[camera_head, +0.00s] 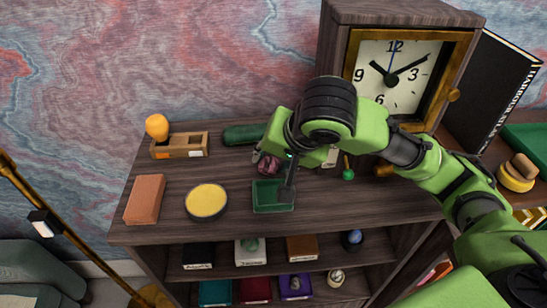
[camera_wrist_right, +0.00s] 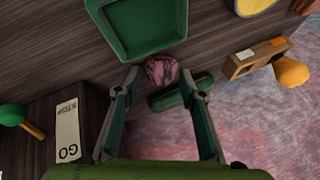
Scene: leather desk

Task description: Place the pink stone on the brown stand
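The pink stone (camera_head: 268,163) lies on the desk top behind the green tray, partly hidden by my right gripper. In the right wrist view the pink stone (camera_wrist_right: 161,70) is just beyond and between the fingertips. My right gripper (camera_wrist_right: 160,82) is open, with a finger on each side and a gap to the stone. In the head view one finger of it (camera_head: 287,178) points down near the green tray. A brown stand (camera_head: 302,249) with a label is on the shelf below, with nothing visible on it. My left gripper is out of view.
The green tray (camera_head: 273,208) stands close in front of the stone. A dark green cylinder (camera_head: 243,134) lies behind it. A large clock (camera_head: 392,75) stands at the right. Other stands, including a white one (camera_head: 250,256), fill the lower shelf under the desk edge.

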